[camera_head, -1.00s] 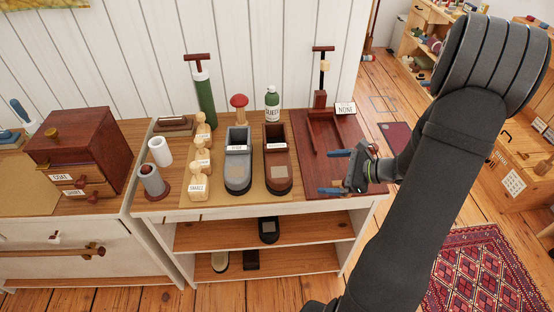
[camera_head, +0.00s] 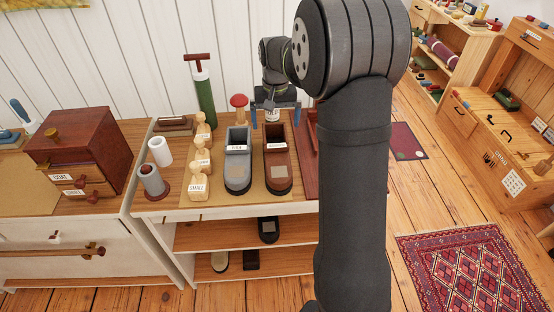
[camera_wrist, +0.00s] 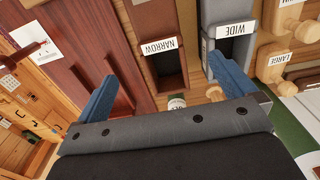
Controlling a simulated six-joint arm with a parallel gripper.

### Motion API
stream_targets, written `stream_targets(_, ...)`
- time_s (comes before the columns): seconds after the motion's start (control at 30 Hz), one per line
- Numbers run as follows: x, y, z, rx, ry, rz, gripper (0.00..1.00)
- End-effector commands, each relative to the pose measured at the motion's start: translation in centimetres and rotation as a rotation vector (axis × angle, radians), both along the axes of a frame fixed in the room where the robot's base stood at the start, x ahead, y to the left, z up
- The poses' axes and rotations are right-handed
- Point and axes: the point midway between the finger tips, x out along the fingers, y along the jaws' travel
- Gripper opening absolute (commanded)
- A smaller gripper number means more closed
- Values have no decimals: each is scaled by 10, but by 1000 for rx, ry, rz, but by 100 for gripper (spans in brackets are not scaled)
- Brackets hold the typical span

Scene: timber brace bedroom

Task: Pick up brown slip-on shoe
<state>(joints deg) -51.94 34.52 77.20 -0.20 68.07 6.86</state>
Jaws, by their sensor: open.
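The brown slip-on shoe (camera_head: 277,178) stands on the table beside the grey shoe (camera_head: 238,176), its rounded toe toward the front. In the wrist view the brown shoe (camera_wrist: 155,18) carries a NARROW label, and the grey shoe (camera_wrist: 213,12) a WIDE label. My gripper (camera_head: 276,118) is open and empty, pointing down above the shoe's back end. In the wrist view my gripper (camera_wrist: 163,88) has its blue fingers apart, with the shoe's open end between them in the picture; they do not appear to touch it.
A white-capped bottle (camera_wrist: 178,102) is behind the shoe, mostly hidden by my gripper in the head view. A red-topped stand (camera_head: 239,102) and several wooden forms (camera_head: 198,180) stand to the left. A dark red tray (camera_head: 308,178) lies close on the right, partly hidden by my arm.

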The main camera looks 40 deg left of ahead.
Motion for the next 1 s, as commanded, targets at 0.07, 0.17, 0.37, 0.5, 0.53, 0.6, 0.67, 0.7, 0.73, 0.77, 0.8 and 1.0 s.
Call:
stream_targets(0.07,0,-1,-16,-4,4,-1,100)
stream_targets(0.17,-1,-1,-38,-5,5,-2,100)
stream_targets(0.37,-1,-2,-82,-4,6,-3,100)
stream_targets(0.5,-1,-2,-104,-4,6,-4,100)
stream_targets(0.53,-1,-2,-107,-3,6,-4,100)
stream_targets(0.6,0,-2,-112,-2,5,-4,100)
stream_targets(0.67,0,-2,-115,-2,5,-4,100)
stream_targets(0.7,0,-2,-117,-3,6,-4,100)
stream_targets(0.73,-1,-2,-120,-3,6,-4,100)
stream_targets(0.77,-1,-3,-123,-3,6,-4,100)
stream_targets(0.8,-1,-4,-128,-3,6,-4,100)
stream_targets(1.0,-1,-6,-158,-3,6,-4,100)
